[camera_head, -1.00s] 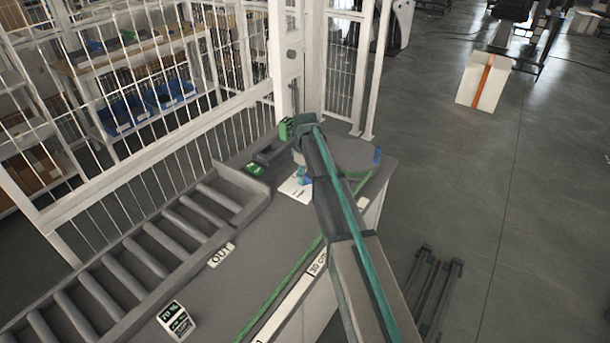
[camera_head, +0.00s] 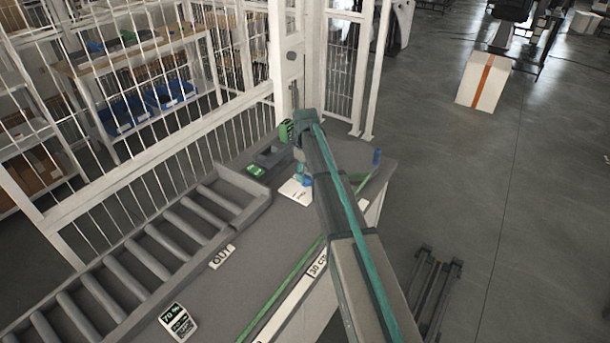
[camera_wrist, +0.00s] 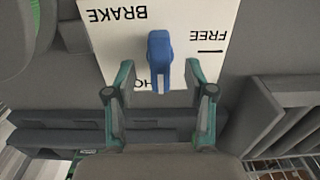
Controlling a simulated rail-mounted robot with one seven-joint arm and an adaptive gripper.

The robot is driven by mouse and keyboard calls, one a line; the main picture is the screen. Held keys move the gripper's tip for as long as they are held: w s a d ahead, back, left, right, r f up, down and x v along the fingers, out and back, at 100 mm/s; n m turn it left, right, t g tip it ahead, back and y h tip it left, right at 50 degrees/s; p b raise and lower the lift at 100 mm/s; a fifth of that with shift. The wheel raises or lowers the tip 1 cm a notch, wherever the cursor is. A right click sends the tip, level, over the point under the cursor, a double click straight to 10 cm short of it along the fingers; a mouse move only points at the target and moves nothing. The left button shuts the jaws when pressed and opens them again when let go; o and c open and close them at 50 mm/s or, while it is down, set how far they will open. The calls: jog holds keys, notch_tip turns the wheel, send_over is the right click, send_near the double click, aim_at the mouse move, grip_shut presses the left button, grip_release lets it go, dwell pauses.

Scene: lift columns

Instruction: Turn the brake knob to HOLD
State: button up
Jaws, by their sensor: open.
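In the wrist view a white plate (camera_wrist: 112,45) carries the upside-down words BRAKE and FREE, and a partly covered word starting HO. A blue brake knob (camera_wrist: 158,45) stands on it. The knob's long side runs up and down the picture, its lower end near HO, across the direction of the mark beside FREE. My gripper (camera_wrist: 160,75) is open, with one finger on each side of the knob's lower part and a gap on both sides. The head view shows the plate (camera_head: 295,192) and a bit of the blue knob (camera_head: 307,181); my arm hides the gripper's fingers.
A roller conveyor (camera_head: 150,262) runs left of the grey console top (camera_head: 255,260), with a white fence (camera_head: 180,165) behind it. An OUT label (camera_head: 222,257) and a 70 % sign (camera_head: 179,322) are on the console. A blue item (camera_head: 376,157) stands at its right edge.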

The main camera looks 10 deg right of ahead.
aim_at(305, 176)
jog(key=shift+r+p, duration=1.4)
jog(key=shift+r, duration=1.9)
